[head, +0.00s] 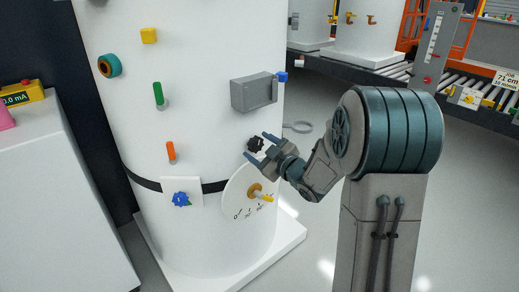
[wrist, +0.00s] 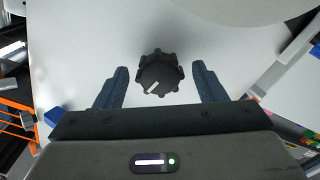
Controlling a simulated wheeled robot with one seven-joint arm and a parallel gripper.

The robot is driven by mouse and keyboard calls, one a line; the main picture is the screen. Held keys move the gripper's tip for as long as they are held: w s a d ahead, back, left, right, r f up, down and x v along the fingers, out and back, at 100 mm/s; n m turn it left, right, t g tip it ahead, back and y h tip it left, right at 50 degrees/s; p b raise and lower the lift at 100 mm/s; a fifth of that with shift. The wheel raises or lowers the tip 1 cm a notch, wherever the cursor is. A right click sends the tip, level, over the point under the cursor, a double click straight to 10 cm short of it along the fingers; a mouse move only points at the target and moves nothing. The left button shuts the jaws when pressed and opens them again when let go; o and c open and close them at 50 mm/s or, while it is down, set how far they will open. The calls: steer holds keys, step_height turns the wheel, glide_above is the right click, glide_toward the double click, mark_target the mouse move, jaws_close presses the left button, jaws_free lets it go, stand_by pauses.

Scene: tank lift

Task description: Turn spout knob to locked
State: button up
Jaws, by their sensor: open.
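A black lobed knob (head: 255,144) sits on the front of the white tank (head: 210,60), below the grey box. In the wrist view the knob (wrist: 162,74) shows a white mark pointing to the lower left. My gripper (head: 260,147) is open at the tank, with its blue fingers on either side of the knob. In the wrist view the gripper (wrist: 160,72) has a gap between each finger and the knob. No label that names the knob as the spout knob or marks a locked position is readable.
A grey box (head: 254,92) is above the knob. A round dial plate with a yellow handle (head: 262,195) is just below, and a blue knob (head: 181,199) is lower left. Green (head: 158,94) and orange (head: 171,151) handles are farther left. A roller conveyor (head: 380,80) runs behind.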

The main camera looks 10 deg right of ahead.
steer(key=shift+w, duration=0.15)
steer(key=c, duration=1)
